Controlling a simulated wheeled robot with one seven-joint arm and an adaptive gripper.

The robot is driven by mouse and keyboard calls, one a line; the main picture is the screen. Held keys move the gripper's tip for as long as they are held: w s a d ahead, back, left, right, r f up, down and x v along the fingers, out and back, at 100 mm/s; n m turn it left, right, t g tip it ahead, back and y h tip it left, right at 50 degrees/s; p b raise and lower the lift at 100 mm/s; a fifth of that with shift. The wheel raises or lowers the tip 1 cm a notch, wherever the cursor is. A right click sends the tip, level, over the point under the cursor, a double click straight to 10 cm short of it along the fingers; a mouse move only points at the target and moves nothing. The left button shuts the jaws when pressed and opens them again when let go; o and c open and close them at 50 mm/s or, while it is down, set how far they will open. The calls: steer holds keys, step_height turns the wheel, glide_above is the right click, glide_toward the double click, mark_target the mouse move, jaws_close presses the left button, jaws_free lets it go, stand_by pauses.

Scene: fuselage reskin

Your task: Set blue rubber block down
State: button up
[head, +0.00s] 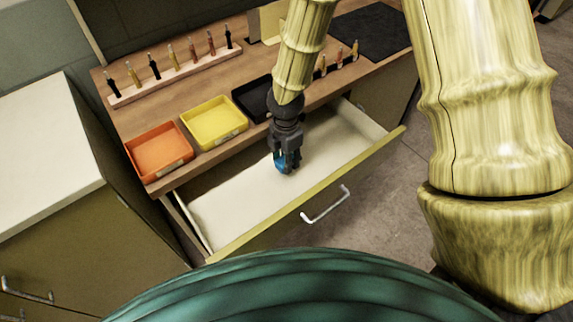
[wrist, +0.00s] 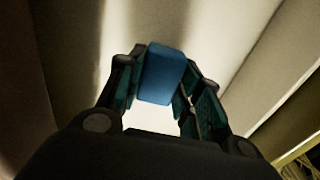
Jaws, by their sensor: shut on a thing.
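The blue rubber block (wrist: 160,76) is between the two fingers of my gripper (wrist: 157,92) in the wrist view. In the head view my gripper (head: 287,162) points down inside the open drawer (head: 232,205), and a small part of the blue block (head: 281,163) shows at its fingertips. My gripper is shut on the block. The drawer's pale floor is bare around it. I cannot tell whether the block touches the drawer floor.
An orange tray (head: 160,151), a yellow tray (head: 214,123) and a black tray (head: 252,99) stand on the wooden worktop above the drawer. A rack (head: 175,76) of several small tools lies behind them. The drawer front (head: 345,182) has a metal handle (head: 326,207).

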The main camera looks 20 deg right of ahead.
step_height(320, 180, down, 3)
steer(key=shift+f, duration=0.2)
steer(key=o, duration=1)
steer(key=shift+r, duration=0.1)
step_height(320, 180, up, 12)
steer(key=shift+f, duration=0.1)
